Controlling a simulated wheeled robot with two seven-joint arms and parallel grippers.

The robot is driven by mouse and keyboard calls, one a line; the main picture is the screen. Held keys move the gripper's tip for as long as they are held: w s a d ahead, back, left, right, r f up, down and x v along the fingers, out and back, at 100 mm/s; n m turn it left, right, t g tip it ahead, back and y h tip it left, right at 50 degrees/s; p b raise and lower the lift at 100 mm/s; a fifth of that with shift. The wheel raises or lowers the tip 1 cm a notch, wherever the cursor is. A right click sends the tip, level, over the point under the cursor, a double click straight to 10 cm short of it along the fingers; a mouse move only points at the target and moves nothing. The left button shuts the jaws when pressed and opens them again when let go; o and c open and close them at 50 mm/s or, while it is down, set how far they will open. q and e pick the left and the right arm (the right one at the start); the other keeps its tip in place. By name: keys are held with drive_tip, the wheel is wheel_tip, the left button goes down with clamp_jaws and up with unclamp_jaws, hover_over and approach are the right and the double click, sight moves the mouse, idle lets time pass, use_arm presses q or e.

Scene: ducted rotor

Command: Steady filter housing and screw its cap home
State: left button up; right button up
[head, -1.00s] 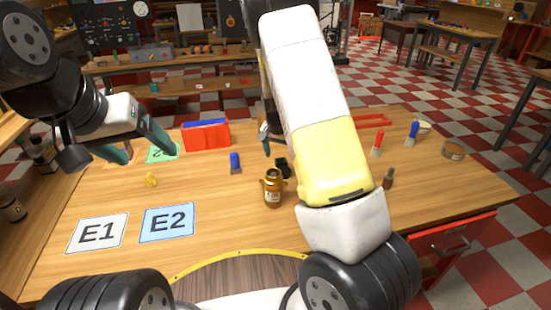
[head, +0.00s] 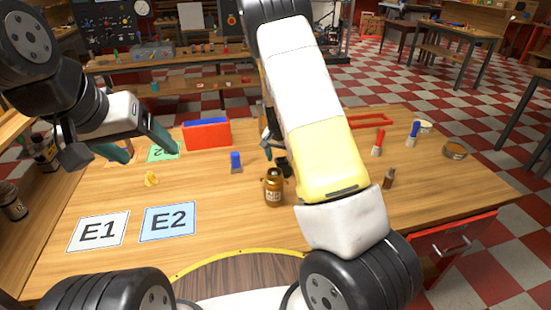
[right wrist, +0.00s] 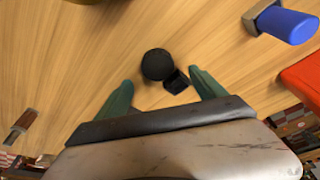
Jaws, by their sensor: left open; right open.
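The filter housing appears to be the amber jar (head: 274,190) with a label and gold-brown top, upright on the table; its edge may show in the right wrist view (right wrist: 95,1). A black round piece (right wrist: 157,64), perhaps the cap, lies beside a small black block (right wrist: 176,82). In the head view, black parts (head: 285,168) sit just behind the jar, partly hidden by my right arm. My right gripper (right wrist: 161,79) is open over the black pieces, its fingers either side of them, not visibly gripping. My left gripper (head: 140,144) is open and empty above the table's left side.
A red bin (head: 207,135) and a blue-handled piece (head: 236,162) stand behind left of the jar. Cards E1 (head: 97,232) and E2 (head: 168,222) lie front left. The table between cards and jar is clear.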

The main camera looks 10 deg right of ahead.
sight(284, 169)
drive_tip(key=x, duration=0.5)
drive_tip(key=shift+s+f, duration=0.15)
drive_tip(key=shift+s, duration=0.1)
drive_tip(key=c, duration=1.5)
drive_tip(key=shift+o, duration=0.2)
wheel_tip(284, 169, up, 10)
